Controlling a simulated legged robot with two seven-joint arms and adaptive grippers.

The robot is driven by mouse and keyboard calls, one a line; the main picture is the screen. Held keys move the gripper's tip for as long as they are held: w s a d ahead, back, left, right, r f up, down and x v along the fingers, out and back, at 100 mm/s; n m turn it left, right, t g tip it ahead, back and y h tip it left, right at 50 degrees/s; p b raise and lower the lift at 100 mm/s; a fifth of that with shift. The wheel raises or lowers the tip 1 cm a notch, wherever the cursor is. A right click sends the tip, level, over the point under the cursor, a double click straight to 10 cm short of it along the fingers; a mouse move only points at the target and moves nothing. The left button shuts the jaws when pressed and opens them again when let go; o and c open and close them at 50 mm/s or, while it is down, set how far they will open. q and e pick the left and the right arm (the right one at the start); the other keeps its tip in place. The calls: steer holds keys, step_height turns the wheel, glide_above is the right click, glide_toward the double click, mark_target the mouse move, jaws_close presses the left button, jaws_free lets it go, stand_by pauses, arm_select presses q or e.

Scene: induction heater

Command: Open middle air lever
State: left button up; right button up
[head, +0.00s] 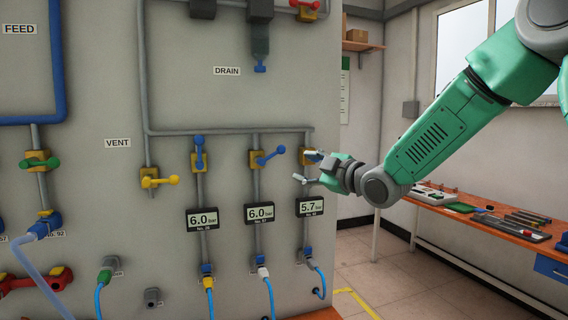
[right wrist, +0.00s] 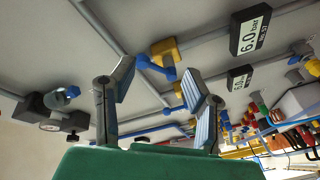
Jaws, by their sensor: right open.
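In the head view, the middle blue lever (head: 270,157) slants up to the right on its yellow valve, above the middle 6.0 bar display (head: 261,213). The left blue lever (head: 199,152) stands upright along its pipe. My right gripper (head: 307,167) is open and empty at the right-hand pipe, to the right of the middle lever and apart from it; it covers much of the right valve. In the right wrist view, a blue lever (right wrist: 157,68) on a yellow valve (right wrist: 164,49) shows ahead, between the spread fingers (right wrist: 164,84). My left gripper is out of view.
A 5.7 bar display (head: 311,207) hangs below my right gripper. A yellow vent lever (head: 160,181) and a green lever (head: 40,163) are farther left. Hoses hang along the panel's bottom. A workbench (head: 480,228) with tools stands at the right wall.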

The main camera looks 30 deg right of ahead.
steer(key=shift+s+d, duration=0.15)
steer(key=shift+s, duration=1.5)
